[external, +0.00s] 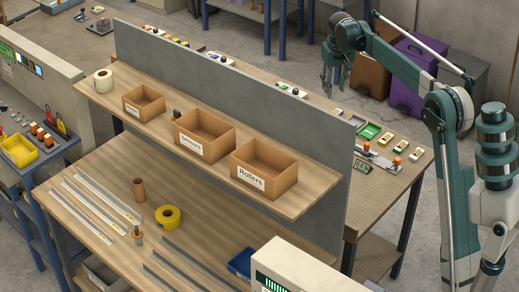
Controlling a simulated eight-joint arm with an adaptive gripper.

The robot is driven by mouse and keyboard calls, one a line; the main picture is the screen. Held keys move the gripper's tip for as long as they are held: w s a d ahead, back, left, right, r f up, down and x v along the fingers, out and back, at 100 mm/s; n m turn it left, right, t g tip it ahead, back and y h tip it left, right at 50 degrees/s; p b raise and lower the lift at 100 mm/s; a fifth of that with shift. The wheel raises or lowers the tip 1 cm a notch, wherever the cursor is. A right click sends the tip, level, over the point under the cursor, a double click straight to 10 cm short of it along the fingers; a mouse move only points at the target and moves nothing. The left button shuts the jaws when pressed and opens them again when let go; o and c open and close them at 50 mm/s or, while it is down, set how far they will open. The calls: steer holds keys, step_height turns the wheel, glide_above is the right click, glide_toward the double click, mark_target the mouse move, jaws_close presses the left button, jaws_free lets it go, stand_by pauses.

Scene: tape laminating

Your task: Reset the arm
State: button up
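My arm stands at the right and reaches left across the top of the picture. My gripper (330,88) hangs pointing down in the air, beyond the grey divider panel and well above the floor. No held object shows in it. Its fingers are small and dark, and I cannot tell whether they are open or shut.
A workbench (205,238) holds a yellow tape roll (168,217), a brown tube (139,190) and metal strips. The shelf above carries a "Rollers" box (264,168), two more boxes and a pale roll (103,79). A grey divider panel (230,104) separates a rear table.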

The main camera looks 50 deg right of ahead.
steer(key=s+a+r+n+t, duration=0.1)
steer(key=s+a+r, duration=0.4)
steer(key=a, duration=0.6)
steer(key=s+a+r+n+t+b, duration=0.1)
steer(key=s+a+r+n, duration=0.2)
steer(key=a, duration=0.8)
steer(key=s+a+r+n+t+b, duration=0.1)
steer(key=s+a+r+n, duration=0.1)
steer(key=s+a+r, duration=0.5)
steer(key=shift+s+a+r+n+h, duration=0.15)
steer(key=shift+a+r+n+h, duration=0.05)
steer(key=shift+a+r, duration=0.75)
steer(key=shift+s+a+r+n+h, duration=0.1)
steer(key=shift+a+r+n+h, duration=0.1)
steer(key=shift+a+r, duration=0.7)
steer(key=s+a+f+t+y+b, duration=0.1)
steer(key=s+a+f+b, duration=0.1)
steer(key=s+a+f, duration=0.95)
steer(key=s+a+f+t, duration=0.1)
steer(key=s+a+f, duration=0.2)
steer(key=s+f, duration=0.6)
steer(key=s+a+f+y, duration=0.1)
steer(key=s+a+f, duration=0.2)
steer(key=s+f, duration=0.6)
step_height(320, 180, down, 4)
steer(key=shift+a+m+t, duration=0.2)
steer(key=shift+m+t, duration=0.2)
